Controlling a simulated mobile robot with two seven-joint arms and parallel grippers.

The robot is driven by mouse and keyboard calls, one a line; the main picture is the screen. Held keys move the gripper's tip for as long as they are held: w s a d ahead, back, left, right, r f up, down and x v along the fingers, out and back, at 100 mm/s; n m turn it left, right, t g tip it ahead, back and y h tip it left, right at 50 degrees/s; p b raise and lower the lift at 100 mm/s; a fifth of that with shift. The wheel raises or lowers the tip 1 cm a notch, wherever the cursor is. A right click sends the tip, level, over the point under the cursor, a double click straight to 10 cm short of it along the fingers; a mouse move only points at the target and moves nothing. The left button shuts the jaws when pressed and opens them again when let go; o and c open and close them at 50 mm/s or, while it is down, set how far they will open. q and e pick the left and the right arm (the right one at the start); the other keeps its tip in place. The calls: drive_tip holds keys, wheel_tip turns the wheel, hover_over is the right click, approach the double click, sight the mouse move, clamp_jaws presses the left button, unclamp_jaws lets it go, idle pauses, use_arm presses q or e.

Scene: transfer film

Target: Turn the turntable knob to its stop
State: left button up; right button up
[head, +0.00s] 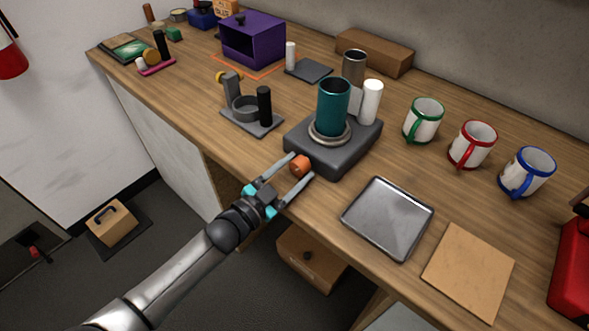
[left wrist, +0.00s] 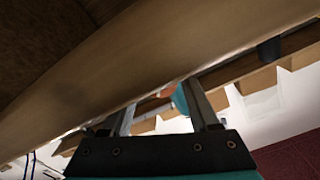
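The turntable is a dark grey box (head: 351,150) with a round metal ring on top, standing near the counter's front edge. An orange knob (head: 299,165) sticks out of its front face. A teal cylinder (head: 333,104) stands upright on the ring. My left gripper (head: 302,168) is open, its two fingers apart with the tips on either side of the knob. I cannot tell whether either finger touches it. In the left wrist view a bit of the orange knob (left wrist: 167,91) shows between the spread fingers, mostly hidden by the counter edge. My right gripper is not in view.
A white cylinder (head: 371,101) and a grey-brown cylinder (head: 354,65) stand behind the teal one. A grey tray (head: 388,216) lies right of the turntable. A dark holder (head: 252,122) with posts stands left. Three mugs stand at the right. The counter (head: 226,145) runs close beneath my gripper.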

use_arm(q)
drive_tip(key=shift+o, duration=1.3)
drive_tip(key=p+v, duration=0.1)
drive_tip(key=v, duration=1.4)
drive_tip(key=shift+s, duration=0.15)
